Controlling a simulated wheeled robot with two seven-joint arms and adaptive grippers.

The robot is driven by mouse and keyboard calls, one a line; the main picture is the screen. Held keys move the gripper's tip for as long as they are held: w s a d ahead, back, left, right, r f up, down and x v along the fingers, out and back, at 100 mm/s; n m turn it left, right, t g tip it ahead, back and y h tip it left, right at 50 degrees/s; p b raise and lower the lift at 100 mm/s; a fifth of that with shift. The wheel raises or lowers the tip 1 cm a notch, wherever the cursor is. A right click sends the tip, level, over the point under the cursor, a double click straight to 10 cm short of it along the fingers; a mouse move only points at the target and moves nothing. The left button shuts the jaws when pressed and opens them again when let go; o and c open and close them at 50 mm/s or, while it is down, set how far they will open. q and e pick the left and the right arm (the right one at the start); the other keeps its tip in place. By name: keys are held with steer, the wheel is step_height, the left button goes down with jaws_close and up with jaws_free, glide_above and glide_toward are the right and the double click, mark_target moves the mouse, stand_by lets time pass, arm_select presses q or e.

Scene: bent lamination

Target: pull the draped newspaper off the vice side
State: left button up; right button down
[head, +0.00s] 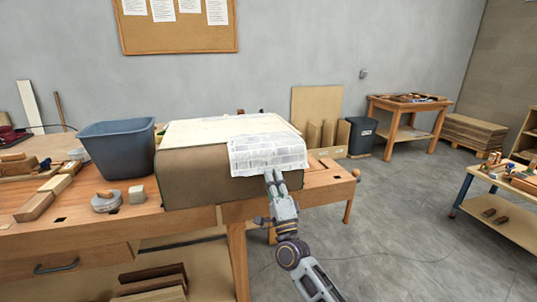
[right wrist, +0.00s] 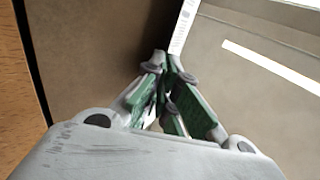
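The printed white newspaper (head: 268,152) lies over the top front right edge of a large brown box-like form (head: 200,180) on the workbench and hangs down its front. The wooden vice (head: 330,178) is at the bench's right end, beside the form. My right gripper (head: 270,176) is at the newspaper's lower hanging edge, in front of the form. In the right wrist view its green-padded fingers (right wrist: 166,62) come together at the tips, with the newspaper (right wrist: 184,28), seen nearly edge-on, running down between them. My left gripper is not in view.
A blue-grey bin (head: 117,150) stands left of the form. A tape roll (head: 106,202), a small pale block (head: 137,194) and wooden pieces lie on the left of the workbench (head: 85,230). The floor (head: 400,215) right of the bench is open.

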steer(key=shift+s+d+r+p, duration=0.1)
steer(key=shift+s+r+p, duration=0.15)
steer(key=shift+r+p, duration=0.1)
stand_by(0.7)
steer(key=shift+s+d+r+p, duration=0.2)
steer(key=shift+s+r+p, duration=0.35)
steer(key=shift+r+p, duration=0.3)
steer(key=shift+s+d+r+p, duration=0.15)
steer(key=shift+s+r+p, duration=0.5)
steer(key=shift+p, duration=0.3)
steer(key=shift+s+d+r+p, duration=0.2)
steer(key=shift+s+r+p, duration=0.25)
steer(key=shift+r+p, duration=0.45)
